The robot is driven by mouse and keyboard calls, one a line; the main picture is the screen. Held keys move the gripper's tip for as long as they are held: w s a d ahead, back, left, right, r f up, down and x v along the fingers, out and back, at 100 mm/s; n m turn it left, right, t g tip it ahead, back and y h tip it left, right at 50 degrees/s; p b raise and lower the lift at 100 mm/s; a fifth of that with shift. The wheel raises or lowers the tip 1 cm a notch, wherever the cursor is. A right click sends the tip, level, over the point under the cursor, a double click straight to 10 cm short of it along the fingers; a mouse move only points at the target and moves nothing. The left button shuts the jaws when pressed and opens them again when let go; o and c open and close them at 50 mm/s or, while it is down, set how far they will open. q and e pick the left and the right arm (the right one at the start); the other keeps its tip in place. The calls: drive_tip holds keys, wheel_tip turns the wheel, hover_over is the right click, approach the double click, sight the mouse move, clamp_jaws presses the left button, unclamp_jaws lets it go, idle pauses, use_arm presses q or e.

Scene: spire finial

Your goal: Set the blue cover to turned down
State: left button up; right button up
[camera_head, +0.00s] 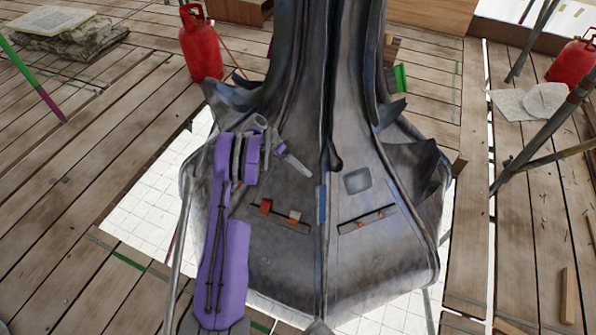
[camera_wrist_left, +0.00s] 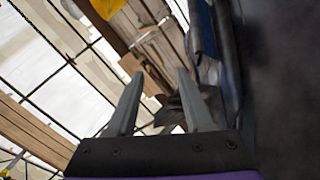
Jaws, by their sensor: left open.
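The blue cover (camera_head: 322,203) is a narrow upright strip on the ridge between the two front faces of the grey metal spire base (camera_head: 290,240). A blue part, probably the same cover, shows in the left wrist view (camera_wrist_left: 204,30), to the right of the fingers. My left gripper (camera_head: 302,170) is above and to the left of the cover in the head view, apart from it. Its two fingers (camera_wrist_left: 158,76) are spread with nothing between them. Whether the cover is turned up or down is too small to tell. My right gripper is not in view.
Red gas cylinders (camera_head: 201,45) and poles stand on the plank deck (camera_head: 100,190) around the spire.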

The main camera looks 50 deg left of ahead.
use_arm(q)
drive_tip(key=shift+s+a+r, duration=0.1)
drive_tip(key=shift+r, duration=0.2)
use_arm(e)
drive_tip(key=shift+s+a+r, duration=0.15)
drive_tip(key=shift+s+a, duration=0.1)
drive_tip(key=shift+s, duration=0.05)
